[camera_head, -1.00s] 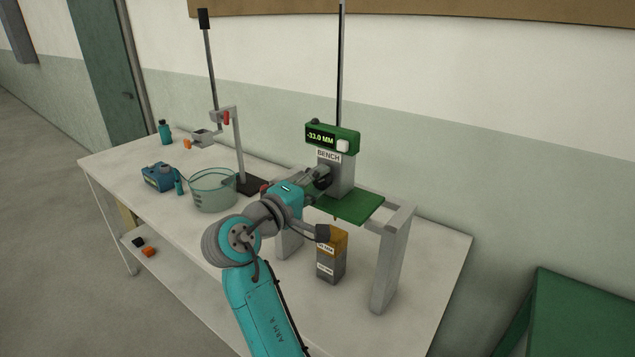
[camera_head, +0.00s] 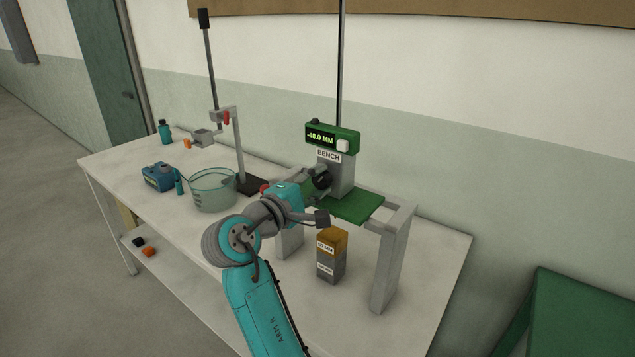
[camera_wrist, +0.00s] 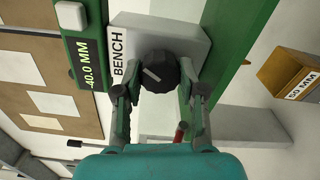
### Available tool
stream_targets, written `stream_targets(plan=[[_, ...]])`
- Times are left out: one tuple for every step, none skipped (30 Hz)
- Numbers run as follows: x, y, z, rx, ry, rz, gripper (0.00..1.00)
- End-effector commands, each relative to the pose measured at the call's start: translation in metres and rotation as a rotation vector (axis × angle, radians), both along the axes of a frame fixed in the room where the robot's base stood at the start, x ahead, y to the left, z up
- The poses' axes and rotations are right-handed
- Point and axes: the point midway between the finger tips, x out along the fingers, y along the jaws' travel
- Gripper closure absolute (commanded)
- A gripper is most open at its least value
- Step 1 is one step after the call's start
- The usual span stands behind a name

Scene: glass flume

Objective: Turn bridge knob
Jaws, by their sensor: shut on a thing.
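The black bridge knob (camera_wrist: 158,71) sits on the front of the grey block labelled BENCH (camera_wrist: 180,35). In the wrist view my gripper (camera_wrist: 160,84) has one finger on each side of the knob and is shut on it. A pale pointer mark on the knob shows, slanted. The green display (camera_wrist: 88,62) on the block reads -40.0 MM; it also shows in the head view (camera_head: 331,138). In the head view the knob (camera_head: 321,179) is partly hidden by my gripper.
The block stands on a green bridge plate (camera_head: 350,207) with grey legs (camera_head: 391,265). An orange-topped grey gauge block (camera_head: 331,258) stands under it. A glass beaker (camera_head: 213,190), a blue box (camera_head: 158,177) and a clamp stand (camera_head: 240,150) are to the left. Bench space at front right is clear.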

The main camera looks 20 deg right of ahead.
Motion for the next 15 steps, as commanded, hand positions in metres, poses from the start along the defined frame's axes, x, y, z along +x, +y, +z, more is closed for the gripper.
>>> stream_targets(plan=[[0.0008, 0.0009, -0.0003, 0.0, 0.0, 0.003, 0.95], [0.0008, 0.0009, -0.0003, 0.0, 0.0, 0.003, 0.95], [0.0007, 0.0009, -0.0004, 0.0, 0.0, 0.003, 0.95], [0.0007, 0.0009, -0.0004, 0.0, 0.0, 0.003, 0.57], [0.0008, 0.001, -0.0005, 0.0, 0.0, 0.003, 0.5], [0.0007, 0.0009, -0.0004, 0.0, 0.0, 0.003, 0.4], [0.0007, 0.0009, -0.0004, 0.0, 0.0, 0.003, 0.35], [0.0006, 0.0008, -0.0004, 0.0, 0.0, 0.003, 0.35], [0.0006, 0.0007, -0.0003, 0.0, 0.0, 0.002, 0.35], [0.0005, 0.0006, -0.0003, 0.0, 0.0, 0.002, 0.35], [0.0004, 0.0006, -0.0002, 0.0, 0.0, 0.002, 0.35], [0.0003, 0.0005, -0.0002, 0.001, -0.001, 0.002, 0.35], [0.0003, 0.0005, -0.0002, 0.001, -0.001, 0.001, 0.35], [0.0003, 0.0004, -0.0002, 0.001, -0.001, 0.001, 0.35], [0.0002, 0.0005, -0.0002, 0.001, -0.001, 0.001, 0.35]])
